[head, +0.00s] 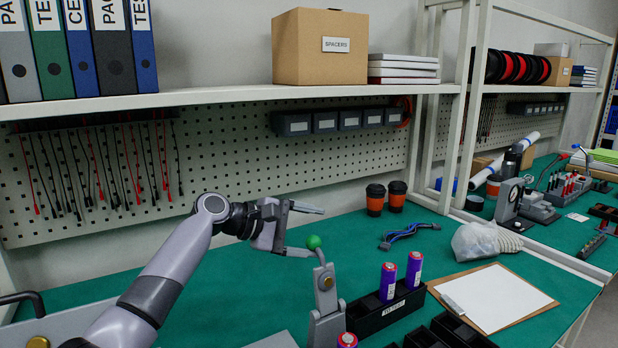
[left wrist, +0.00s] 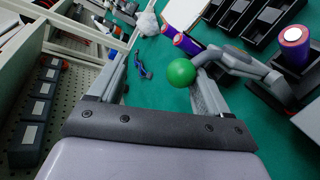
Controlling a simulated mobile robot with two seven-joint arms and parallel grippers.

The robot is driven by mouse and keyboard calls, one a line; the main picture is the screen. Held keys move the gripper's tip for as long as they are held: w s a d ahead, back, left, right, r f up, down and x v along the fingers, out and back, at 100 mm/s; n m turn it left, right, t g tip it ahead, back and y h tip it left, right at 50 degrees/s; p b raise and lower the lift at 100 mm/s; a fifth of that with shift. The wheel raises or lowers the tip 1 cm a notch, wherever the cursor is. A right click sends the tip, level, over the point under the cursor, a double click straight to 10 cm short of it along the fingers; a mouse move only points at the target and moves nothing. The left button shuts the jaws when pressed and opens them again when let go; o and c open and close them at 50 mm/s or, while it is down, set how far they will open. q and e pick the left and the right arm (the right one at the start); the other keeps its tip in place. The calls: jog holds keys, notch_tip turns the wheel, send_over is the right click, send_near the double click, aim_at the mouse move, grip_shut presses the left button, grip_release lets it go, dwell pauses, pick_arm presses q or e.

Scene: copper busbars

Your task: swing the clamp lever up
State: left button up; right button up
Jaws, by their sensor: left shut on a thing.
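The clamp lever (head: 325,284) is a grey metal arm with a green ball knob (head: 314,242) on its top end. It stands steeply up from the clamp's grey base (head: 327,328) in the head view. My left gripper (head: 315,228) is at the knob, its lower finger against or just behind it. In the left wrist view the knob (left wrist: 181,72) is close to the right finger, and the lever (left wrist: 243,64) runs off to the right. The left gripper is shut on the lever at its knob, though the fingers look well apart. My right gripper is not in view.
A black holder (head: 388,315) with purple-and-orange cells stands right of the clamp. Two dark cups (head: 375,200) and a blue cable bundle (head: 405,234) lie farther back. A clipboard (head: 496,298) is at the right. A shelf (head: 230,94) overhangs the bench's back.

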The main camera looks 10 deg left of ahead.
pick_arm(q)
jog(key=p+v, duration=0.5)
jog(key=v, duration=0.3)
jog(key=shift+s, duration=0.35)
jog(key=shift+f, duration=0.1)
